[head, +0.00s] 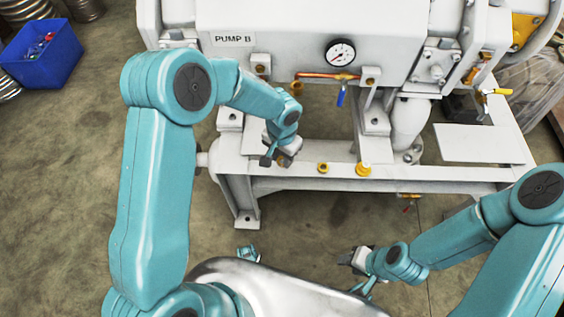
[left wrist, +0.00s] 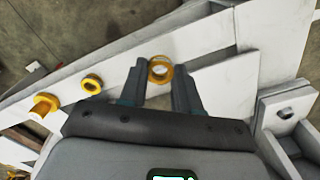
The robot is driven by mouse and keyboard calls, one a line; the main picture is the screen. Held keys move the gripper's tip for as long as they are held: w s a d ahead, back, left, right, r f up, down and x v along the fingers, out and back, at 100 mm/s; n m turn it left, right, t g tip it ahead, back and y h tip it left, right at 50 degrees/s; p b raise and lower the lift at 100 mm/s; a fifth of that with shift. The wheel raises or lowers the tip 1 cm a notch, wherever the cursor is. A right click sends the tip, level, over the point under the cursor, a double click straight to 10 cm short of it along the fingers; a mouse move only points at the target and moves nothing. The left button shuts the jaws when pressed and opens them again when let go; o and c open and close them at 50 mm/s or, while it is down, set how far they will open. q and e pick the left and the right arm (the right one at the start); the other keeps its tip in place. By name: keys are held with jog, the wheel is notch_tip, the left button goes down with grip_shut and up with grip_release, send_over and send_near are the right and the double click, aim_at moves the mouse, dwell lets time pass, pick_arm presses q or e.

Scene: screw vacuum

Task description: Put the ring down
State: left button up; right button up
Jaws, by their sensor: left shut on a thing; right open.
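A yellow brass ring (left wrist: 160,79) sits between the fingertips of my left gripper (left wrist: 161,75) in the left wrist view, with the pale steel frame beam behind it. Whether it touches the beam cannot be told. In the head view my left gripper (head: 277,162) is at the left part of the frame's white top beam (head: 300,176), and the ring is hidden there. My right gripper (head: 347,262) is open and empty, low over the floor in front of the frame.
A small brass ring (head: 323,168) and a larger flanged brass piece (head: 364,170) stand on the beam to the right. The pump (head: 290,30), with a gauge (head: 340,53) and blue-handled valve (head: 342,95), rises behind. A blue bin (head: 42,62) is at far left.

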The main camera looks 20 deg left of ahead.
aim_at(282, 160)
pick_arm(q)
notch_tip(282, 160, down, 3)
jog(key=shift+f+b, duration=0.1)
jog(key=shift+b, duration=0.2)
jog(key=shift+f, duration=0.1)
jog(key=o, duration=1)
